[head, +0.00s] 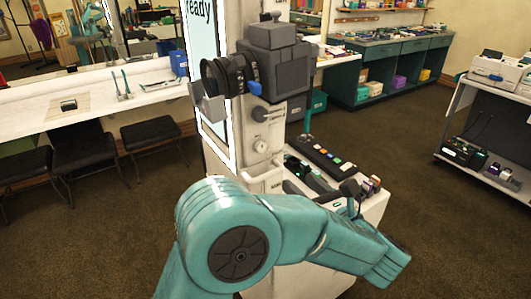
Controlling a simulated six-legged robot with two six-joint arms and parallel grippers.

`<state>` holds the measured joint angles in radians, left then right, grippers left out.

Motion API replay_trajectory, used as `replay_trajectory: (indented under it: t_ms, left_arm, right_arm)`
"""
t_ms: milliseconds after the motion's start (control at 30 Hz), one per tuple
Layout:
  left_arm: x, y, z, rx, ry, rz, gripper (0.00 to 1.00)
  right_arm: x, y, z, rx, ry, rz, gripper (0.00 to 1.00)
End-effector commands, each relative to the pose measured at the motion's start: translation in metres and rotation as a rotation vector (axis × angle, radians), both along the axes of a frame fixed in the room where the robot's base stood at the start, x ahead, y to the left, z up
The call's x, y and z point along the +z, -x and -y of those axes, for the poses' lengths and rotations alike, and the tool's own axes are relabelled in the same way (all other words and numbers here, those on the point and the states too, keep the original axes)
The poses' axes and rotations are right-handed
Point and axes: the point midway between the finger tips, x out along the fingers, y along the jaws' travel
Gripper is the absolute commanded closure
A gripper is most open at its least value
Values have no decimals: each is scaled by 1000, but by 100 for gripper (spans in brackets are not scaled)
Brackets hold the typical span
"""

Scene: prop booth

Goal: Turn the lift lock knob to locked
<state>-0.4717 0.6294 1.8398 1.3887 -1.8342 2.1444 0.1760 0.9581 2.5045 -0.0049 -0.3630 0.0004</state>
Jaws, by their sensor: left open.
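A white column (247,145) stands in the middle of the head view and carries a black studio camera (275,70). Its right face has a small knob (260,113), another small knob (261,146) below it, and a round white dial (259,171) lower down. I cannot read labels, so I cannot tell which is the lift lock knob or how it is set. My left arm comes across the bottom. My left gripper (314,182) is open, dark and partly hidden, low and right of the knobs, apart from them. My right gripper is not in view.
A black button panel (321,154) with coloured buttons sits on the column's base, close to my left gripper. A white counter (95,95) with black stools (85,155) is at left. A teal cabinet (400,70) is behind and a shelf cart (490,130) at right. Carpet between is clear.

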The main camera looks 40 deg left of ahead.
Motion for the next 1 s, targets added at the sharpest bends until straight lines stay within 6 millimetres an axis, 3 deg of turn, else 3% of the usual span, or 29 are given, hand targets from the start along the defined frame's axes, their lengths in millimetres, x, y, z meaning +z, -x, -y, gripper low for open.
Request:
replay_trajectory:
  t_ms: [400,600,800,1000]
  left_arm:
    - [4,-40,-91,4,-3,-7,43]
    - [2,-55,-124,1,-3,-7,43]
    - [1,-61,-139,-2,-3,-6,43]
    - [-1,-61,-140,-3,-4,-7,43]
  right_arm:
    - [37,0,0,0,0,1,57]
    - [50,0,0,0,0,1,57]
    - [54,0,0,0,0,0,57]
    - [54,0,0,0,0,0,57]
